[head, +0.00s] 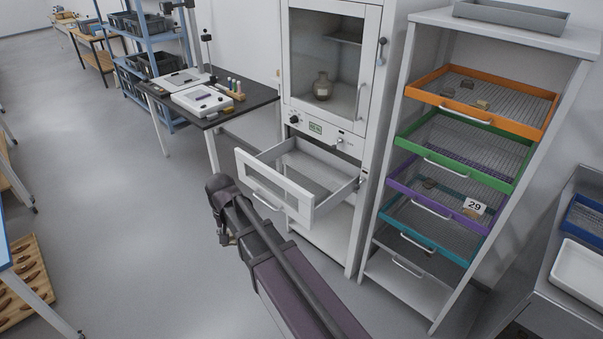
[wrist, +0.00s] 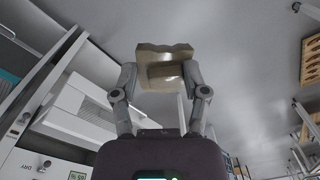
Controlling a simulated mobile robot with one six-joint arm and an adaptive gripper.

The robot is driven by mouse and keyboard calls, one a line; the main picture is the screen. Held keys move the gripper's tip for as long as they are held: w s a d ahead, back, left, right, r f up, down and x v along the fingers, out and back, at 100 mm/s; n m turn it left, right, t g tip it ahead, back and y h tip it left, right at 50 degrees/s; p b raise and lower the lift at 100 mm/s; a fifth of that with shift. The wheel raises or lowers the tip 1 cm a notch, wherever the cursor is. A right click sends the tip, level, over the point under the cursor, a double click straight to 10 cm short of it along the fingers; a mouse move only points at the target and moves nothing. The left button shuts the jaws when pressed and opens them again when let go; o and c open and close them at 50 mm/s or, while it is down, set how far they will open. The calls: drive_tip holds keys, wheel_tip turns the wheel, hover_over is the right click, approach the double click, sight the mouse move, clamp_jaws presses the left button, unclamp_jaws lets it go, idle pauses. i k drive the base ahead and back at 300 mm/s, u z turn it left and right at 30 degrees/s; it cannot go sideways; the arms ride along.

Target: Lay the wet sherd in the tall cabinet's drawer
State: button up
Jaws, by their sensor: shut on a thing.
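My gripper (wrist: 163,80) is shut on the wet sherd (wrist: 165,52), a beige, shiny piece with an uneven edge, held between the two fingertips in the wrist view. The tall cabinet (head: 366,150) is pale grey with a glass door above. Its drawer (head: 276,190) is pulled out, and the part of its inside that shows looks empty. In the head view my arm reaches in front of the drawer and hides most of the gripper. In the wrist view the open drawer (wrist: 85,112) lies to the left of the sherd, apart from it.
A rack (head: 570,75) with orange, green, purple and teal mesh trays stands right of the cabinet; some hold sherds. A dark-topped table (head: 235,112) stands to the left. A brown jar (head: 322,87) sits behind the cabinet's glass. The floor left of the drawer is clear.

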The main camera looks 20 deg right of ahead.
sight(298, 170)
drive_tip(key=z, duration=0.4)
drive_tip(key=i, duration=0.9)
drive_tip(key=z, duration=0.45)
